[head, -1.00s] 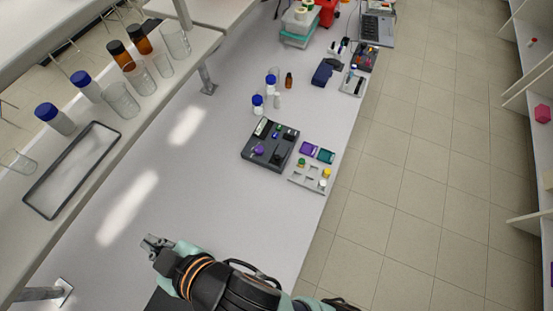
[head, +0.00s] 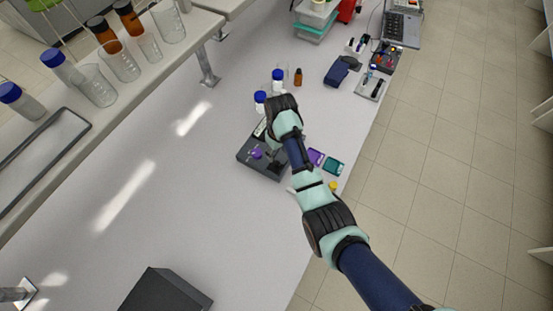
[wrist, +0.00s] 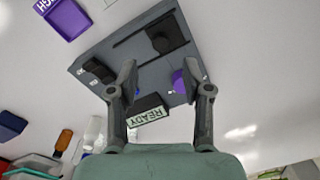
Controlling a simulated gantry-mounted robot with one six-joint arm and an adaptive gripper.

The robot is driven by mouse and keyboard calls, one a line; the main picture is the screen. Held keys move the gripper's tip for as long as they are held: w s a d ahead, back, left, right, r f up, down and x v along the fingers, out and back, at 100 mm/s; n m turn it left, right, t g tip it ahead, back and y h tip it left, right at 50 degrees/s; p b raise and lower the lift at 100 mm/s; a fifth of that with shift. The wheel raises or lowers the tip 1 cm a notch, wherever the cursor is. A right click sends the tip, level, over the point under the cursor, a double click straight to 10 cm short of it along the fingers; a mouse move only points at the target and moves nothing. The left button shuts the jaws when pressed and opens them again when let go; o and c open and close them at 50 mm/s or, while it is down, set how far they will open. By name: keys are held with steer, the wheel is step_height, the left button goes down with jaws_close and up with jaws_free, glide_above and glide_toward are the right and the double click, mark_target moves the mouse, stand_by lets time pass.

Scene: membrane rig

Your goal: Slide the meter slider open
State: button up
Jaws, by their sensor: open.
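The dark grey membrane rig (head: 262,168) sits on the white bench, partly hidden by my arm in the head view. In the wrist view the rig (wrist: 128,50) shows a black block (wrist: 166,36) at a thin slot, probably the meter slider. A purple knob (wrist: 179,82), a lit READY display (wrist: 147,114) and black parts (wrist: 97,70) also show on the rig. My gripper (wrist: 158,78) is open above the rig, its fingers apart with nothing held. The black block lies beyond the fingertips.
Blue-capped bottles (head: 278,82) stand just behind the rig. Purple (head: 315,157) and teal (head: 333,167) trays lie to its right, near the bench edge. A dark box (head: 166,292) is at the front. The bench left of the rig is clear.

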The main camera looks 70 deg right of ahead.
mark_target(277, 163)
step_height(277, 163, down, 7)
steer(key=shift+a+f+b, duration=0.1)
steer(key=shift+a+b, duration=0.05)
steer(key=shift+b, duration=0.25)
steer(key=shift+w, duration=0.1)
jaws_close()
